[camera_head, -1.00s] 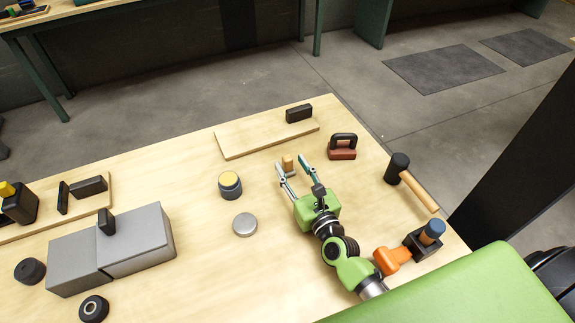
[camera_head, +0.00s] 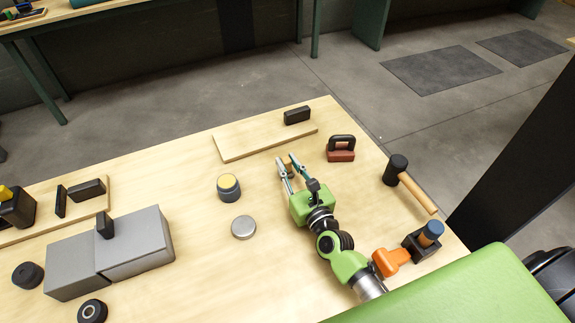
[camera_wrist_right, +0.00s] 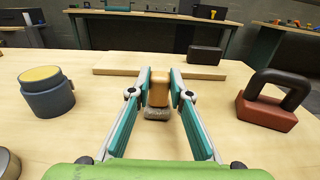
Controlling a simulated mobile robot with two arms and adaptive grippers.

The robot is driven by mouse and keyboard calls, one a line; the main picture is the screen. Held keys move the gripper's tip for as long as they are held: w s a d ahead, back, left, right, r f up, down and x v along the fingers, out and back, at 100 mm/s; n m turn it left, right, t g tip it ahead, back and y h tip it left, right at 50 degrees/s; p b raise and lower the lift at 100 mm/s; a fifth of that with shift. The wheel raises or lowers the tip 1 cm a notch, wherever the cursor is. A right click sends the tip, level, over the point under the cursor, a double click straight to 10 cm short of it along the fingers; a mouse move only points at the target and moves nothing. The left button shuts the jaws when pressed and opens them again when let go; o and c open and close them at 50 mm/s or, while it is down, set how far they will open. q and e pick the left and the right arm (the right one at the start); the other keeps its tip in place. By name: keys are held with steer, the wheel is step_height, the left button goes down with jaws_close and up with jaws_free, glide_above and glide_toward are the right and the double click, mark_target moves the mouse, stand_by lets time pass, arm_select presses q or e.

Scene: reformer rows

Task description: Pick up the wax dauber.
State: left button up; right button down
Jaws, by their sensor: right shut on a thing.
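The wax dauber has a short wooden grip (camera_wrist_right: 158,90) and a speckled grey pad (camera_wrist_right: 158,113) at its lower end. It stands upright between the fingers in the right wrist view. My right gripper (camera_wrist_right: 158,95) is shut on its wooden grip from both sides. The pad shows below the fingertips, at or very close to the tabletop; I cannot tell if it touches. In the head view my right gripper (camera_head: 287,166) is over the middle of the table, and its fingers mostly hide the dauber. My left gripper is not in view.
A dark jar with a yellow top (camera_head: 228,187) and a silver lid (camera_head: 243,227) are left of the gripper. A red-brown block with black handle (camera_head: 340,152) and a mallet (camera_head: 397,170) are right. A board (camera_head: 240,145) with a black block lies behind.

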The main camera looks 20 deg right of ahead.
mark_target(288, 156)
steer(key=shift+r+p, duration=0.55)
steer(key=shift+r, duration=0.25)
step_height(288, 156, up, 2)
steer(key=shift+s+r+p, duration=0.15)
steer(key=shift+r+p, duration=0.05)
steer(key=shift+p, duration=0.95)
steer(key=s+a+r+p, duration=0.2)
steer(key=s+r+p, duration=0.1)
steer(key=s, duration=0.3)
steer(key=s+a+r+p, duration=0.2)
steer(key=s+r+p, duration=0.2)
steer(key=s+r, duration=0.2)
steer(key=shift+s+a, duration=0.25)
steer(key=shift+s, duration=0.25)
